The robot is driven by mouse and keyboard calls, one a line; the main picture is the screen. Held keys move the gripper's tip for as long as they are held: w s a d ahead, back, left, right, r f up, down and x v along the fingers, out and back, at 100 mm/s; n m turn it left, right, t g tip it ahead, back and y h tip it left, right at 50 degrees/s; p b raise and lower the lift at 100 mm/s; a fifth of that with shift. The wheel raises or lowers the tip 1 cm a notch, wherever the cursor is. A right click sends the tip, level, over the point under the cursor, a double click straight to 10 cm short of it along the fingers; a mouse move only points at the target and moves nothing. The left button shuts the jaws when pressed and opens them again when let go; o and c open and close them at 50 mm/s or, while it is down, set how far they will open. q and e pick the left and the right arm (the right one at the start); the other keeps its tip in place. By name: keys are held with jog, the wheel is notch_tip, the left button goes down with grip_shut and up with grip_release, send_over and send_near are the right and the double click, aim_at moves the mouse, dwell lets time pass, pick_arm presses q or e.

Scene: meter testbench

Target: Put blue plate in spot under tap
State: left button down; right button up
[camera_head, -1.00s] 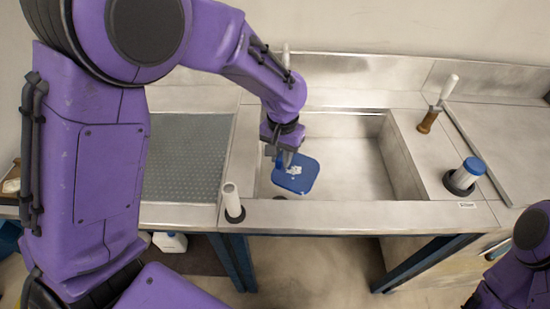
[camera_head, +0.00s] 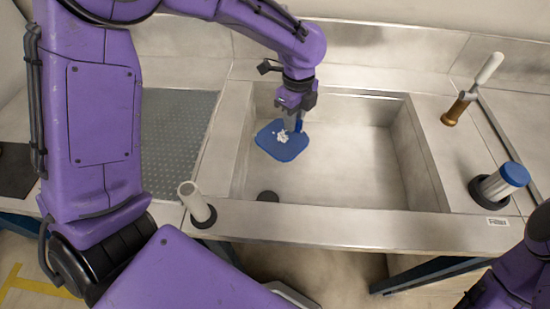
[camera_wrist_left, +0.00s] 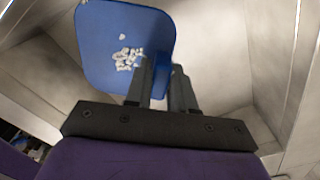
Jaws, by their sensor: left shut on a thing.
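The blue plate (camera_head: 280,143) is a rounded square with white crumbs or scraps on it. My left gripper (camera_head: 298,122) is shut on the plate's edge and holds it over the left part of the steel sink (camera_head: 350,150). In the left wrist view the plate (camera_wrist_left: 115,30) lies beyond the fingers (camera_wrist_left: 165,80), which grip its near right edge. The tap is not clearly visible; my left arm covers the area behind the sink's left side. My right arm shows at the lower right, but its gripper is out of view.
A white cylinder in a black ring (camera_head: 197,205) stands at the sink's front left. A blue-capped cylinder (camera_head: 498,182) and a brown-and-white handled lever (camera_head: 472,90) stand on the right. A dark drain (camera_head: 268,196) is in the basin.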

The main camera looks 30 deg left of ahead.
pick_arm(q)
jog(key=w+f+m+b, duration=0.1)
jog(key=f+m, duration=0.2)
jog(key=a+f+m+b, duration=0.1)
jog(key=f+m, duration=0.2)
jog(key=w+f+m+b, duration=0.1)
jog(key=f+m, duration=0.2)
jog(key=m, duration=0.1)
jog(key=shift+w+a, duration=0.2)
jog(key=shift+w, duration=0.15)
jog(key=shift+f, duration=2.05)
pick_arm(e)
jog(key=f, duration=0.4)
jog(key=shift+w+f, duration=0.4)
pick_arm(q)
jog(key=c, duration=1.4)
grip_release()
jog(key=shift+s+f, duration=0.1)
jog(key=shift+s, duration=0.05)
jog(key=o, duration=0.4)
jog(key=shift+o, duration=0.2)
